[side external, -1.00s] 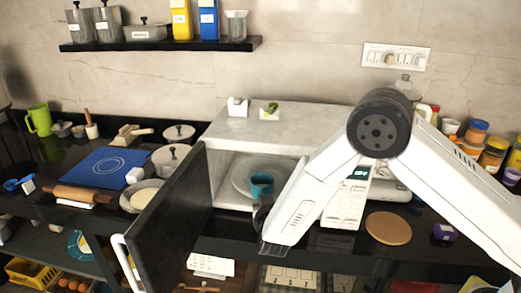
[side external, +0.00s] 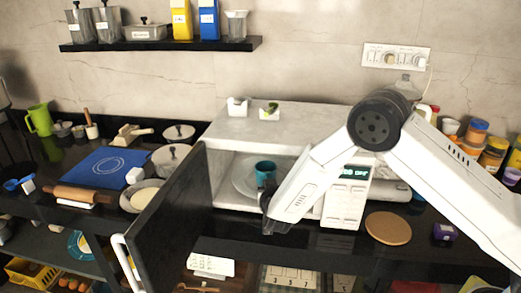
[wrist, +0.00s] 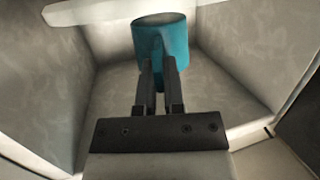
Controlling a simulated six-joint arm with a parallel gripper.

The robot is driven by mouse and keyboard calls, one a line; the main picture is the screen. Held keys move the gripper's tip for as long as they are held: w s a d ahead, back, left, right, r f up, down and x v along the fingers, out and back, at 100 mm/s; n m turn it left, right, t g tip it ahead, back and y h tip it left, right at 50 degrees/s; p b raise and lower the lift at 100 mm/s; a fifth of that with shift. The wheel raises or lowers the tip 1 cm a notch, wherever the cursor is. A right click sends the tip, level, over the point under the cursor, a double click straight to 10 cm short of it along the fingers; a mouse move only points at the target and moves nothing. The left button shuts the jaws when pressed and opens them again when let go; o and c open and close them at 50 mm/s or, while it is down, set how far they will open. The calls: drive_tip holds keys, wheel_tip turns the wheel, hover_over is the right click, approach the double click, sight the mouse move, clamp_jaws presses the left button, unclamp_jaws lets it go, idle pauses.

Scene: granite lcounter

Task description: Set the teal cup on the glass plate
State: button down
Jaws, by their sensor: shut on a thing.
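The teal cup (side external: 265,172) is upright inside the open microwave, in front of the glass plate in the side view. My gripper (side external: 268,188) reaches in through the microwave's front opening. In the wrist view my gripper (wrist: 160,75) is shut on the near side of the teal cup (wrist: 160,38), apparently at its handle. The round glass plate (side external: 241,177) lies inside the microwave; the cup and my gripper hide part of it. I cannot tell whether the cup's base touches the plate.
The microwave (side external: 240,128) has its dark door (side external: 168,215) swung open to the left of the opening. Its control panel (side external: 345,195) is on the right. A brown round board (side external: 388,228) lies on the counter to the right. Two small white items (side external: 238,107) stand on top.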

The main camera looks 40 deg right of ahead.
sight(272, 176)
drive_tip(key=shift+w+d, duration=1.95)
drive_tip(key=shift+w+d+f, duration=0.1)
drive_tip(key=shift+w+d, duration=0.2)
drive_tip(key=shift+d, duration=0.05)
drive_tip(key=shift+f, duration=0.9)
drive_tip(key=c, duration=0.7)
unclamp_jaws()
drive_tip(key=shift+o, duration=0.2)
drive_tip(key=shift+s+a, duration=0.1)
